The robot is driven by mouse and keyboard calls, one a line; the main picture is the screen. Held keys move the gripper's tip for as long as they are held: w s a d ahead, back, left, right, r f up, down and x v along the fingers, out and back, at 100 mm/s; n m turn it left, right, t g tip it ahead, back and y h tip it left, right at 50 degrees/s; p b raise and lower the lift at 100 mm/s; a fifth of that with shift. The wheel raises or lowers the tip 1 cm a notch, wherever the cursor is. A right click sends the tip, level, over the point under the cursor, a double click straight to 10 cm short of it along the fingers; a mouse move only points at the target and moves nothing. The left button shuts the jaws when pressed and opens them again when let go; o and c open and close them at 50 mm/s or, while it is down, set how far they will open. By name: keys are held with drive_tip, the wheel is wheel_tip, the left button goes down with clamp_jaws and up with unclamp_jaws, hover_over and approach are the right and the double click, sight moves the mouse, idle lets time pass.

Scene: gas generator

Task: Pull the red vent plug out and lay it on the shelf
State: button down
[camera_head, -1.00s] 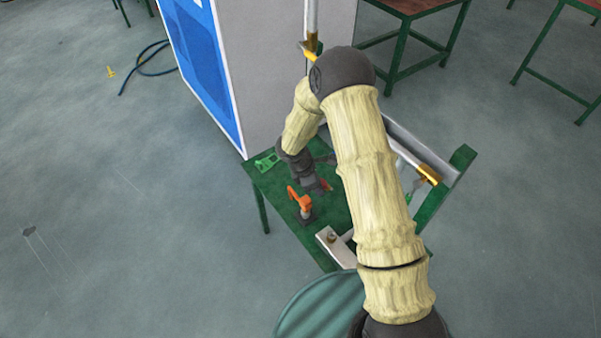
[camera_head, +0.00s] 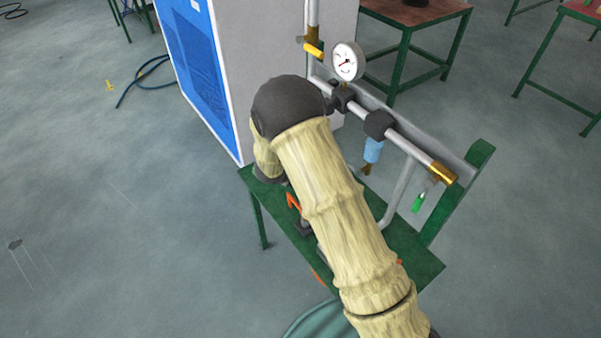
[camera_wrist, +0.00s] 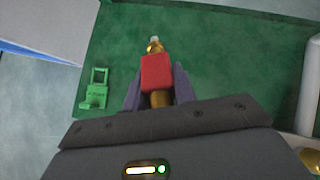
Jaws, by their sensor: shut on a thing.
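The red vent plug (camera_wrist: 156,72), a red block with brass parts and a pale tip, shows in the wrist view. My gripper (camera_wrist: 155,84) is shut on it, one dark finger on each side. The brass tip points away from my wrist, over the green shelf (camera_wrist: 235,50). I cannot tell whether the plug touches the shelf. In the head view the green shelf (camera_head: 418,265) shows partly, and my arm hides the gripper and plug.
A green bracket (camera_wrist: 94,90) lies left of the plug. An orange handle (camera_head: 293,202) stands on the shelf beside my arm. A pipe with a gauge (camera_head: 347,62) and a green-handled valve (camera_head: 418,202) runs along the right. A blue-and-white cabinet (camera_head: 205,70) stands behind.

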wheel_tip(320, 180, down, 9)
drive_tip(key=b, duration=0.9)
idle(0.4)
drive_tip(key=c, duration=1.1)
unclamp_jaws()
drive_tip(key=shift+o, duration=0.2)
drive_tip(key=shift+r, duration=0.15)
drive_tip(key=shift+r+p, duration=1)
drive_tip(key=shift+r, duration=0.4)
